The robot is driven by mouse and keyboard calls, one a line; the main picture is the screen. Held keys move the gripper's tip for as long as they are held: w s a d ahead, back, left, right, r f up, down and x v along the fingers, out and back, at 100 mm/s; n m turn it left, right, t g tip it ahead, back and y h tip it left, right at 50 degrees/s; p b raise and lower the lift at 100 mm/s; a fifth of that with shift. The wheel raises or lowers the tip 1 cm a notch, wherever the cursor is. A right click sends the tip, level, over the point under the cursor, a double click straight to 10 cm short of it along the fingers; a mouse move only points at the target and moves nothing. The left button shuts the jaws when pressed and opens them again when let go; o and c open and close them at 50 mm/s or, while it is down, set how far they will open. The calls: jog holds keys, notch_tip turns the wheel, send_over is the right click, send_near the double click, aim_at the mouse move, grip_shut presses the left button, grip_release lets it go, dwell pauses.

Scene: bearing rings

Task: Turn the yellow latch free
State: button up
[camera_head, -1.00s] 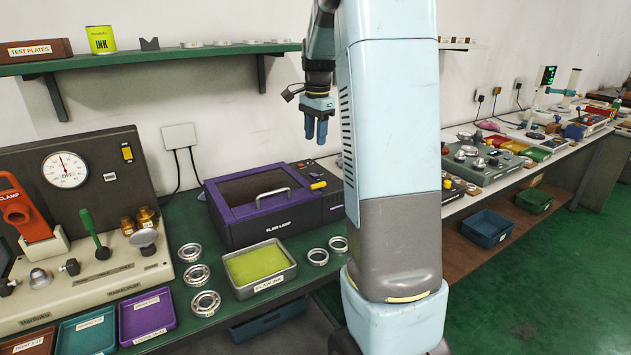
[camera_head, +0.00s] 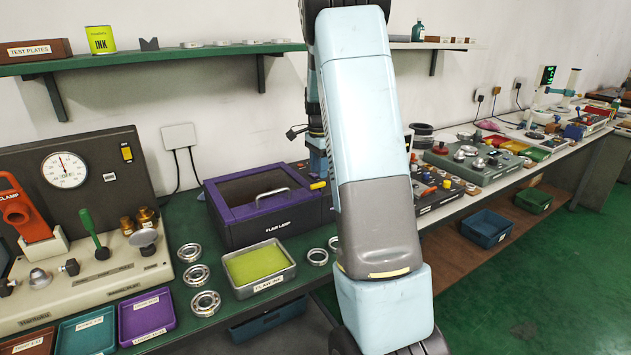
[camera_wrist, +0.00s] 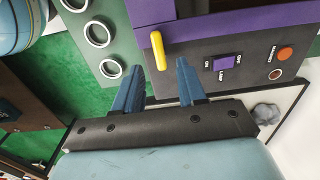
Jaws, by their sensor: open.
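In the head view my arm partly hides the gripper. The box's lid (camera_head: 262,200), with a handle and dark window, looks closed.
A purple lamp switch (camera_wrist: 224,63) and an orange button (camera_wrist: 285,53) sit on the panel beside the latch. Several metal rings (camera_wrist: 97,34) lie on the green bench near the box. A tray with a yellow-green pad (camera_head: 285,277) stands in front.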

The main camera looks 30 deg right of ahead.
aim_at(319, 183)
jog(key=shift+f, duration=2.25)
jog(key=shift+c, duration=0.3)
